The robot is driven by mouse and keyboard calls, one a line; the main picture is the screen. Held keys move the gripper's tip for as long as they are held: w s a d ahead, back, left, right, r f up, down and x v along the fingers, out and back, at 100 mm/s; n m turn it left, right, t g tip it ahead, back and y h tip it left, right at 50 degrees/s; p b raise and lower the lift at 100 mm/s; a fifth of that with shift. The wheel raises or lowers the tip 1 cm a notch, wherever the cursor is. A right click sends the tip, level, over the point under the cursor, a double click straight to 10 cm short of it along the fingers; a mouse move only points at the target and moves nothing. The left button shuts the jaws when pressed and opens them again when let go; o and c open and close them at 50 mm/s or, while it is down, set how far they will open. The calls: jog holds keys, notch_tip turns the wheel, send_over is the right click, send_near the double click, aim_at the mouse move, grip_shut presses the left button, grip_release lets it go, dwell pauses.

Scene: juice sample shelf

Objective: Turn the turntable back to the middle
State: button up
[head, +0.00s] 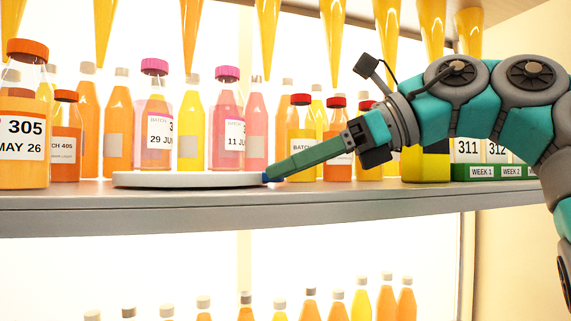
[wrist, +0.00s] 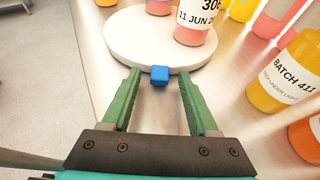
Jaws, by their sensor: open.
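The turntable (head: 190,180) is a low white disc at the shelf's front edge, also in the wrist view (wrist: 125,40). Two pink-capped bottles appear on or behind it in the head view: one marked 29 JUN (head: 153,150), one marked 11 JUN (head: 227,145). The 11 JUN bottle (wrist: 195,30) stands on the disc in the wrist view. A blue tab (wrist: 159,75) sticks out from the disc's rim. My gripper (head: 268,177) is open at the rim. In the wrist view its green fingertips (wrist: 160,72) lie either side of the tab, with gaps visible.
A bottle marked BATCH 411 (wrist: 285,75) stands to the right on the shelf. Large orange bottles (head: 24,140) stand left of the disc. The shelf's front edge (head: 200,210) drops off, with bottles below.

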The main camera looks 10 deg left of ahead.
jog(key=shift+c, duration=0.2)
grip_shut()
dwell(1.1)
